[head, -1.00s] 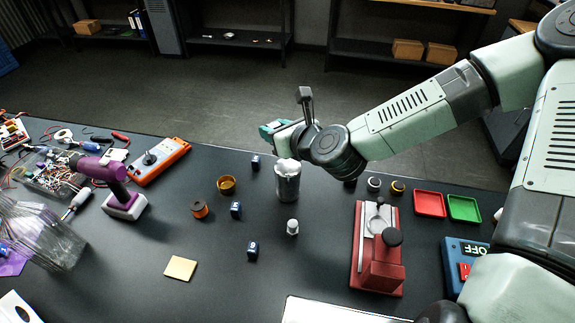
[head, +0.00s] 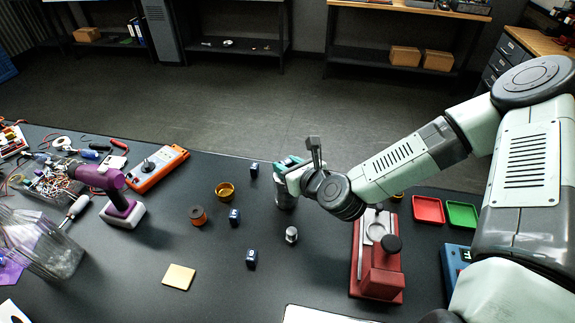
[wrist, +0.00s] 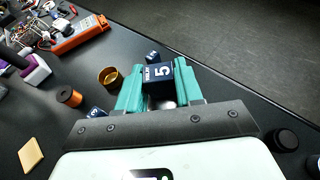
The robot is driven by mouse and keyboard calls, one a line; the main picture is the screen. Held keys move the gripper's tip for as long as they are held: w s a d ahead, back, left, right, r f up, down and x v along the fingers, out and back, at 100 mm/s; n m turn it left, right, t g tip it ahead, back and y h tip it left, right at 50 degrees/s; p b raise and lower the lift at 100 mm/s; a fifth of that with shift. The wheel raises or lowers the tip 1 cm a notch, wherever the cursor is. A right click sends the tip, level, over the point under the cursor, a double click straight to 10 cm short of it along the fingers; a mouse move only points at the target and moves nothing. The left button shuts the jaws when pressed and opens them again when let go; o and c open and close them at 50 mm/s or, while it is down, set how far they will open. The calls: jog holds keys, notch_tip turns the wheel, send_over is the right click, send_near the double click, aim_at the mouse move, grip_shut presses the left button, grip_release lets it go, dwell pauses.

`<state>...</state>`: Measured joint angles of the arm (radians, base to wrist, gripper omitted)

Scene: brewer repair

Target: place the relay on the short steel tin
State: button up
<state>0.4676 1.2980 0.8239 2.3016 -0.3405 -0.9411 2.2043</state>
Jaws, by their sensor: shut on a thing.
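A dark blue relay (wrist: 159,73) marked with a white 5 sits between the teal fingers of my gripper (wrist: 148,88) in the wrist view. My gripper is shut on it. The held relay is hidden there by the gripper. I cannot tell whether the relay touches the tin. A pale shiny patch shows just below the relay in the wrist view.
Several similar blue blocks (head: 234,216) stand to the left and front. A brass cup (head: 225,191) and a copper spool (head: 198,215) are left of the tin. A small metal piece (head: 291,234) stands close in front. A red press (head: 378,265) stands to the right.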

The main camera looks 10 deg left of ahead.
jog(key=shift+f, duration=0.15)
jog(key=o, duration=1)
jog(key=shift+s+d+r, duration=0.15)
jog(key=shift+r, duration=0.1)
jog(key=v, duration=0.7)
jog(key=shift+r, duration=0.1)
